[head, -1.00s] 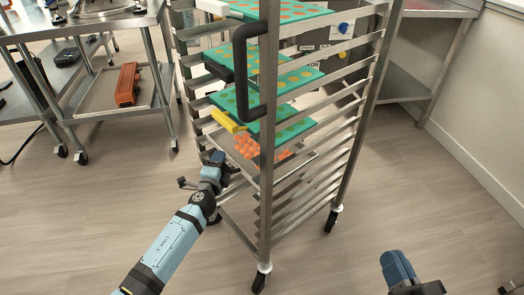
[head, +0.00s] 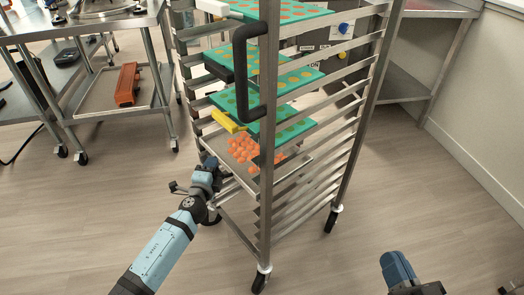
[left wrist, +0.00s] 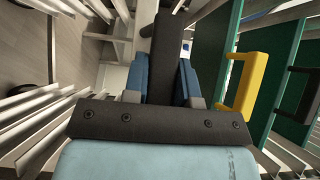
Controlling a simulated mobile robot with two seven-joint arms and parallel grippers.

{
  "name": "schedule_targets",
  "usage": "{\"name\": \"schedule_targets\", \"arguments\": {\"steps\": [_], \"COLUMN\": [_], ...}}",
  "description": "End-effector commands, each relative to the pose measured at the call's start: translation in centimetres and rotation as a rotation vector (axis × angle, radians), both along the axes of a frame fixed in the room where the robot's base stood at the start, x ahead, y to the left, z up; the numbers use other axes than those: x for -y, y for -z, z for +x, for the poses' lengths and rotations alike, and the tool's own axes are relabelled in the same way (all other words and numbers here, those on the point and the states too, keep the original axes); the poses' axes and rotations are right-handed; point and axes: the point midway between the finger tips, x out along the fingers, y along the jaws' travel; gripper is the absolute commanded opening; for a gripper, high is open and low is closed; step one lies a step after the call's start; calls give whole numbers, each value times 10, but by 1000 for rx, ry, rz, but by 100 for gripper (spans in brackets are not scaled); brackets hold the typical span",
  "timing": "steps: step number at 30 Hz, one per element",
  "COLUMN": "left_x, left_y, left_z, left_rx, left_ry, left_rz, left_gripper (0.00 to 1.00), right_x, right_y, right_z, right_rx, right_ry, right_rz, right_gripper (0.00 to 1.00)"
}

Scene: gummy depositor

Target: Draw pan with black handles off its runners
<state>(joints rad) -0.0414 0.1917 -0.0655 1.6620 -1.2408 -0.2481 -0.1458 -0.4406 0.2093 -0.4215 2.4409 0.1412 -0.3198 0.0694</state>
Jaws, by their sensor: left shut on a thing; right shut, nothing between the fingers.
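The metal pan (head: 232,165) lies low in the rack, with orange gummies on it. Its near edge sticks out of the rack's front left side. My left gripper (head: 208,163) is at that edge. In the left wrist view its blue fingers are shut on a black handle (left wrist: 168,45) of the pan. The gripper hides much of this handle in the head view, and the pan's far end is behind the rack post. My right gripper (head: 397,267) is shut and empty at the lower right, away from the rack.
The wheeled rack (head: 268,205) has several green mould trays above the pan, with white, black and yellow handles. The yellow handle (left wrist: 251,84) is close beside my left gripper. A steel table (head: 90,28) stands at the left. The floor in front is clear.

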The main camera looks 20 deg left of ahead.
Motion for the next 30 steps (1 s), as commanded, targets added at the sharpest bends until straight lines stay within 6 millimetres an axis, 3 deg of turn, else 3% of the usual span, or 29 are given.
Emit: {"name": "schedule_targets", "arguments": {"steps": [30], "left_x": [-46], "left_y": [-1], "left_z": [-78], "left_rx": [0], "left_ry": [0], "left_rz": [-1], "left_gripper": [0], "right_x": [0], "right_y": [7], "right_z": [0], "right_rx": [0], "right_ry": [0], "right_rz": [1], "right_gripper": [0]}}
